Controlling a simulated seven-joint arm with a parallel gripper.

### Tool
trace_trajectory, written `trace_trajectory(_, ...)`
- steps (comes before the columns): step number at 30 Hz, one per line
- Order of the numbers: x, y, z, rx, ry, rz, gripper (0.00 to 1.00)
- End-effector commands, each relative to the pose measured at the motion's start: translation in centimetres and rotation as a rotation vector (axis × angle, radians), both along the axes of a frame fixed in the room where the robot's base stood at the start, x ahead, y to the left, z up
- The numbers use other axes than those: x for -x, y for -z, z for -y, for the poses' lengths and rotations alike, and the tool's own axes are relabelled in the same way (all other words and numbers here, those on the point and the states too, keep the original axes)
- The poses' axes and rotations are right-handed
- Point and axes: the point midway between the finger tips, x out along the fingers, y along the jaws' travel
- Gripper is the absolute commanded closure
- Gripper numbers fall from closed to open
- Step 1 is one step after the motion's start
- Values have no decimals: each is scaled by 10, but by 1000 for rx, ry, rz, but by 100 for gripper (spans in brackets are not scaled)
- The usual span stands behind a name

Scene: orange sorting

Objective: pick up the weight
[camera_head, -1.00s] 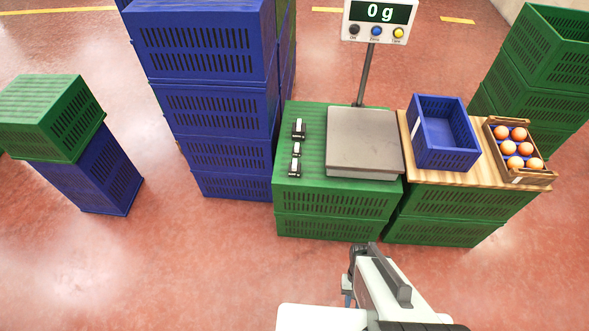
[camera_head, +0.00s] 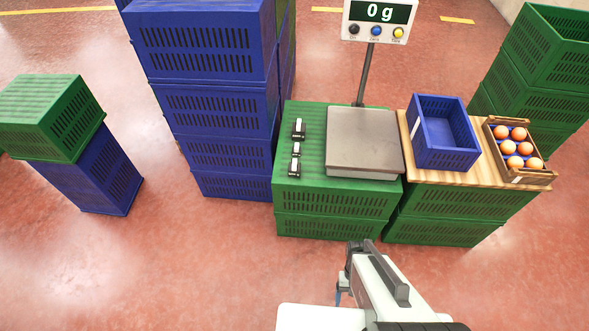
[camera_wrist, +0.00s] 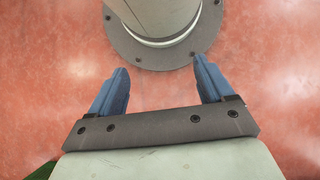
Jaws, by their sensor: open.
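Several small black-and-white weights stand in a row on the green crate, left of the scale. The far weight (camera_head: 298,128), a middle weight (camera_head: 296,149) and the near weight (camera_head: 293,167) show in the head view. The scale plate (camera_head: 362,142) is bare, and its display (camera_head: 380,12) reads 0 g. My gripper is low in the head view, in front of the green crate and apart from the weights. In the wrist view its two blue fingers (camera_wrist: 160,88) are spread with nothing between them. No weight shows in the wrist view.
An empty blue crate (camera_head: 430,150) and a wooden box (camera_head: 545,178) of oranges stand on a board right of the scale. A tall blue crate stack (camera_head: 220,105) rises close to the left of the weights. The red floor in front is clear.

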Motion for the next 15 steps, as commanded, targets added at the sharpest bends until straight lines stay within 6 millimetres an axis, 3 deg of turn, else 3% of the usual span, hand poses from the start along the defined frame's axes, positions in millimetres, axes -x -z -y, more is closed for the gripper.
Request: trace_trajectory(15, -152, -56, -59, -27, -145, 255, 19)
